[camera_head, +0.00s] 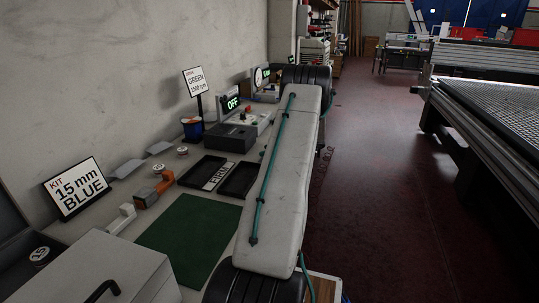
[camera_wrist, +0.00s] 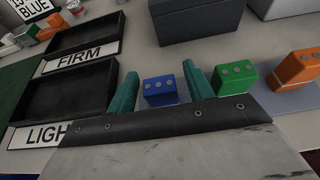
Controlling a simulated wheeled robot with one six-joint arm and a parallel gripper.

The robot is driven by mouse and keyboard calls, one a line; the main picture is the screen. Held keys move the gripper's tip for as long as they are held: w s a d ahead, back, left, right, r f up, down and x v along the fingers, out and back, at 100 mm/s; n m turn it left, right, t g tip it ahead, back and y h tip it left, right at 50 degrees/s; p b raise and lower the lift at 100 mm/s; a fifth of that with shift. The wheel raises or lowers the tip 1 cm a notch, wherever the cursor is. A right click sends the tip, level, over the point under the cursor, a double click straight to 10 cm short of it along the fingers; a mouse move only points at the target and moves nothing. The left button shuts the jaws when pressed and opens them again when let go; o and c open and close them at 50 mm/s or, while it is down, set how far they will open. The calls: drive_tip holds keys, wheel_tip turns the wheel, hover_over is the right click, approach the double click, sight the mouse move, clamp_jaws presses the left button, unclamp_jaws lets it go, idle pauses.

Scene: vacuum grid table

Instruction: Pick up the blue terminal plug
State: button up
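In the wrist view, the blue terminal plug (camera_wrist: 160,92) is a small block with several grey round dots on its top. It shows in the gap between the two teal fingers of my gripper (camera_wrist: 159,70). The fingers stand apart, with a thin gap showing on each side of the plug. I cannot tell how far the fingertips are above it or in front of it. In the head view my grey arm stretches across the bench, and I cannot make out the gripper or the plug.
A green plug (camera_wrist: 238,78) stands just right of the right finger, with an orange plug (camera_wrist: 294,70) farther right. Black trays (camera_wrist: 70,92) labelled FIRM and LIGHT lie left. A dark grey box (camera_wrist: 196,20) stands behind. A "15 mm BLUE" sign (camera_head: 78,188) stands on the bench.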

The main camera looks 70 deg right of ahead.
drive_tip(key=c, duration=0.8)
drive_tip(key=shift+r, duration=0.1)
